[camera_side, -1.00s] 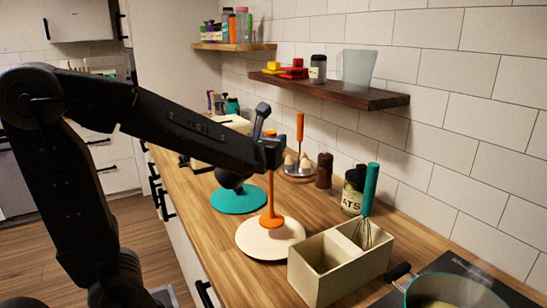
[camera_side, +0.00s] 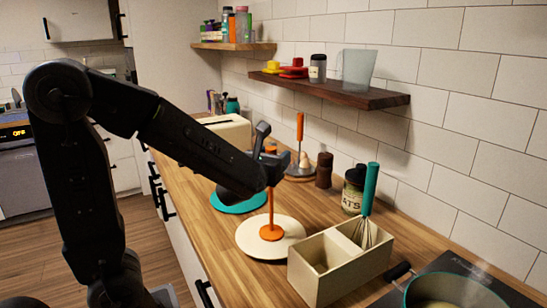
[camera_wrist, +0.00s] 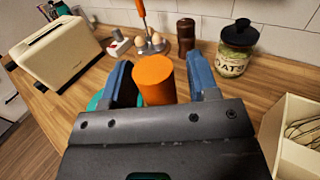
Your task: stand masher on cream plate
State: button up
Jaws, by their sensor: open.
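The masher has an orange handle and a round orange foot (camera_side: 270,232). It stands upright on the round cream plate (camera_side: 246,240), with its foot near the plate's middle. My gripper (camera_side: 273,170) is at the upper handle. In the wrist view the orange handle end (camera_wrist: 153,80) sits between the two fingers of my gripper (camera_wrist: 161,82), with a gap seen at the right finger; the gripper is open. The cream plate is hidden in the wrist view. The gripper hides part of the handle in the side view.
A cream divided box (camera_side: 322,268) with a teal whisk (camera_side: 369,190) stands close at right. Behind are an oats jar (camera_side: 353,190), a brown mill (camera_side: 324,170) and an egg stand with an orange upright (camera_side: 300,126). A teal plate (camera_side: 228,205) and cream toaster (camera_wrist: 62,50) lie beyond.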

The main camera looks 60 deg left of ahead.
jog(key=shift+r, duration=0.25)
jog(key=s+d+f+n+g+h, duration=0.1)
jog(key=s+d+f+n+g, duration=0.3)
jog(key=s+n, duration=0.45)
jog(key=s+d+f+n+g+h, duration=0.1)
jog(key=s+f+n+g, duration=0.3)
jog(key=s+n, duration=0.5)
jog(key=d+r+n+g+h, duration=0.1)
jog(key=d+r+n+h, duration=0.3)
jog(key=d+n+h, duration=0.4)
jog(key=d+n, duration=0.3)
jog(key=shift+s+d+r+n, duration=0.2)
jog(key=shift+d+r+n, duration=0.1)
jog(key=shift+d+n, duration=0.05)
